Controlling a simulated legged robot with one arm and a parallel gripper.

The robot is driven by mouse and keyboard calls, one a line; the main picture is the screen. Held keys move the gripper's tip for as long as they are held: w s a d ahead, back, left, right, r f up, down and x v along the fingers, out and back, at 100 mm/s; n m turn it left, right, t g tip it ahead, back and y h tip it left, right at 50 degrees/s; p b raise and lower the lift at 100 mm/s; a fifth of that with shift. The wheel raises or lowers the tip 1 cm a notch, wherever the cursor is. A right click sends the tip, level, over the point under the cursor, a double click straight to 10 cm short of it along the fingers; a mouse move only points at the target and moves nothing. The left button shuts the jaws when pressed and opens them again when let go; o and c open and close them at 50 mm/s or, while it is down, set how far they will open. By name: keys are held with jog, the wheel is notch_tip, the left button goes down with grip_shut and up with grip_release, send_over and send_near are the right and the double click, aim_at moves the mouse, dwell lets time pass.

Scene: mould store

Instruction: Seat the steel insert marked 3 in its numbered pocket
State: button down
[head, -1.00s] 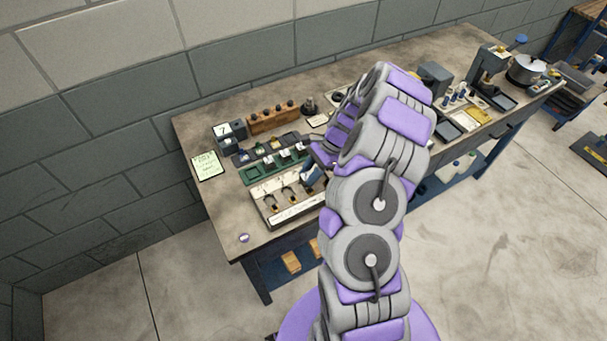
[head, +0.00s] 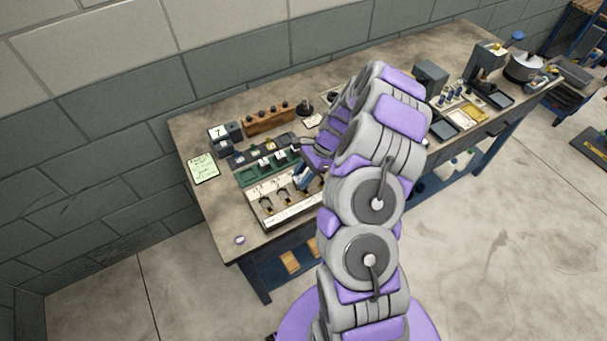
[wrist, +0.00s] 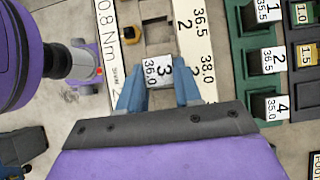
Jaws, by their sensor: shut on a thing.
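My gripper (wrist: 158,88) is shut on the steel insert marked 3 (wrist: 158,71), a pale square block also reading 36.0, between its blue fingers. The insert is over the white pocket board (wrist: 192,28); whether it touches the board is unclear. A square opening (wrist: 158,32) shows just beyond the insert, beside printing 36.5 and 2. Printing 38.0 is right of the right finger. The pocket under the insert is hidden. In the head view my gripper (head: 303,178) is at the right end of the white board (head: 292,216), partly behind my arm.
A green rack (wrist: 243,80) with inserts marked 1, 2 and 4 stands right of the board in the wrist view. In the head view a wooden block (head: 270,121) stands behind. The bench's front left corner is mostly clear.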

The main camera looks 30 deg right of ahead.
jog(key=shift+a+r, duration=0.15)
jog(key=shift+a, duration=1.35)
jog(key=shift+d, duration=1.45)
jog(key=shift+a, duration=0.6)
jog(key=shift+d+f, duration=0.15)
jog(key=shift+d, duration=0.4)
jog(key=shift+d+f, duration=0.15)
jog(key=shift+d, duration=0.35)
jog(key=shift+d, duration=0.2)
jog(key=shift+d+f, duration=0.2)
jog(key=shift+d, duration=0.15)
jog(key=shift+d+p, duration=0.3)
jog(key=shift+a, duration=0.1)
jog(key=shift+a+r, duration=0.1)
jog(key=shift+a, duration=0.15)
